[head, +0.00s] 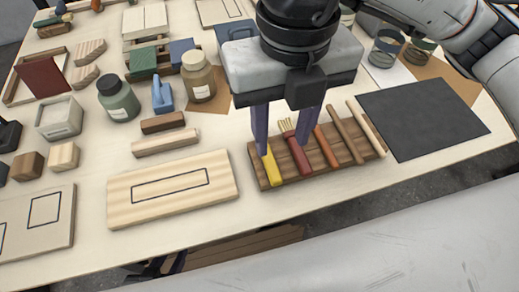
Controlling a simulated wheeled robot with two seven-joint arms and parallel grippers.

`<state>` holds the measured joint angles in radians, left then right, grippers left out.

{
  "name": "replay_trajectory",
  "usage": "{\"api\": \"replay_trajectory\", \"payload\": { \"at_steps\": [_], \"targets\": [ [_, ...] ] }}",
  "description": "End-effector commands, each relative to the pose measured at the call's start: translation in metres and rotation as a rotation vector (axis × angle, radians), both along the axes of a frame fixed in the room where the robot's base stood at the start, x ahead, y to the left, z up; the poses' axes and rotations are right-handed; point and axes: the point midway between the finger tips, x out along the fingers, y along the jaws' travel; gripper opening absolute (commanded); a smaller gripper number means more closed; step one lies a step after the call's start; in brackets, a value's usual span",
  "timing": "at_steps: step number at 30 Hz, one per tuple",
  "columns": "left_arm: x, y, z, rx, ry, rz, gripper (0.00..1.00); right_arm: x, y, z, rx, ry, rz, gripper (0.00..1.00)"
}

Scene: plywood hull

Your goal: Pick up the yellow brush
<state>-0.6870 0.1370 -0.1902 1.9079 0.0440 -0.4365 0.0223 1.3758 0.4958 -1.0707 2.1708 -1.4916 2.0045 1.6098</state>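The yellow brush (273,170) lies at the left end of a dark wooden rack (320,167), among several other brushes. My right gripper (283,150) hangs over the left part of the rack, pointing down, with its two fingers apart. The left finger's tip overlaps the upper part of the yellow brush. The right finger's tip is near the red-handled brush (297,155) and the orange brush (326,147). The yellow brush's upper end is hidden behind the left finger. I cannot tell whether the fingers touch any brush. My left gripper is not in view.
A pale wooden board with a drawn rectangle (172,190) lies left of the rack. A dark square mat (422,117) lies to the right. Jars, including a tan one (198,78), and blocks crowd the back left. The table's front edge is close below the rack.

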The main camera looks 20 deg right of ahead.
Motion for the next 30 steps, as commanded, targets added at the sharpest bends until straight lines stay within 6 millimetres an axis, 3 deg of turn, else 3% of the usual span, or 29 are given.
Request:
{"api": "replay_trajectory", "payload": {
  "at_steps": [3, 11, 19, 28, 30],
  "targets": [
    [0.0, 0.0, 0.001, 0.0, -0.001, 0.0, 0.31, -0.001, 0.0, -0.019, -0.001, 0.007, -0.001, 0.39],
    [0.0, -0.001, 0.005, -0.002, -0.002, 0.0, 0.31, -0.001, 0.003, -0.041, 0.001, 0.01, -0.001, 0.39],
    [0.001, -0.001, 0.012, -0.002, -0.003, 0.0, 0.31, 0.001, 0.009, -0.078, 0.002, 0.01, -0.003, 0.39],
    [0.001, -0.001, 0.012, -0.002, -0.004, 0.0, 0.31, 0.001, 0.009, -0.084, 0.004, 0.007, -0.002, 0.39],
    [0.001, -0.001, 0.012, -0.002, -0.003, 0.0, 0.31, 0.001, 0.009, -0.084, 0.004, 0.007, -0.002, 0.29]
  ]
}}
